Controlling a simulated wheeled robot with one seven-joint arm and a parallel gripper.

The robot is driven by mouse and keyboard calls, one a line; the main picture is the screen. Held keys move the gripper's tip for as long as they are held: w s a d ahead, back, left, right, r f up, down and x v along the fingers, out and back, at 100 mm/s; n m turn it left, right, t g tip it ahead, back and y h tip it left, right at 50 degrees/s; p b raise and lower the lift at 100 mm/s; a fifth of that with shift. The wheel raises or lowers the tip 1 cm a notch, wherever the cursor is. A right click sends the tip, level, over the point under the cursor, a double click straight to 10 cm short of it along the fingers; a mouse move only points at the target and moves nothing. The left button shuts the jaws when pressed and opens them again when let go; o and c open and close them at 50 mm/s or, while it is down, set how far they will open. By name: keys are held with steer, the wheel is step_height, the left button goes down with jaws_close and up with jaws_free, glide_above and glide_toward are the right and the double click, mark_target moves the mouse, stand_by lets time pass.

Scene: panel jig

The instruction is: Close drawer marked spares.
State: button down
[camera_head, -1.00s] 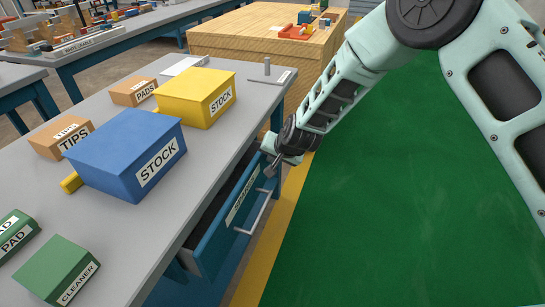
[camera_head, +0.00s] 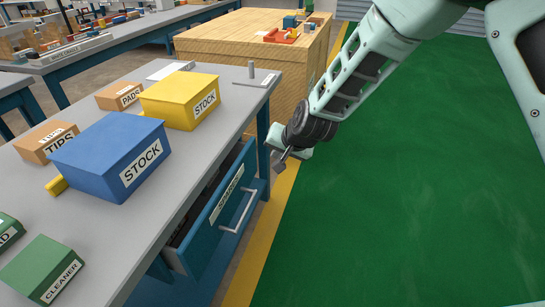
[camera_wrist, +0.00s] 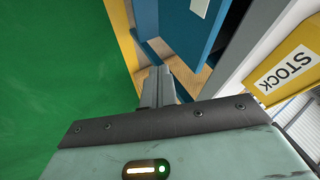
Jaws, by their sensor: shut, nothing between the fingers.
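The blue drawer (camera_head: 208,232) under the grey bench stands pulled out, with its dark inside showing behind the front. Its front has a pale label (camera_head: 226,193), too slanted to read surely, and a silver bar handle (camera_head: 240,212). My gripper (camera_head: 279,166) is shut and empty, beyond the drawer's far end and to the right of its front, apart from the handle. In the wrist view my closed fingers (camera_wrist: 157,84) point toward a blue panel (camera_wrist: 180,25) with a white label, likely the drawer front; the handle does not show there.
The grey bench top (camera_head: 165,215) carries a blue STOCK box (camera_head: 100,150), a yellow STOCK box (camera_head: 175,98), orange boxes and green boxes. A wooden crate (camera_head: 235,45) stands behind. The green floor (camera_head: 400,200) to the right is clear past the yellow stripe (camera_head: 270,220).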

steer(key=s+r, duration=0.1)
steer(key=r, duration=0.1)
steer(key=m+y+b, duration=0.1)
steer(key=y+b, duration=0.6)
steer(key=y, duration=0.6)
glide_toward(214, 221)
steer(key=x, duration=0.7)
steer(key=shift+d+f+b, duration=0.1)
steer(key=shift+f+b, duration=0.05)
steer(key=shift+b, duration=0.25)
steer(key=x, duration=0.4)
steer(key=shift+w+a+b, duration=0.15)
steer(key=shift+a+b, duration=0.1)
steer(key=shift+b, duration=0.1)
steer(key=shift+a, duration=0.15)
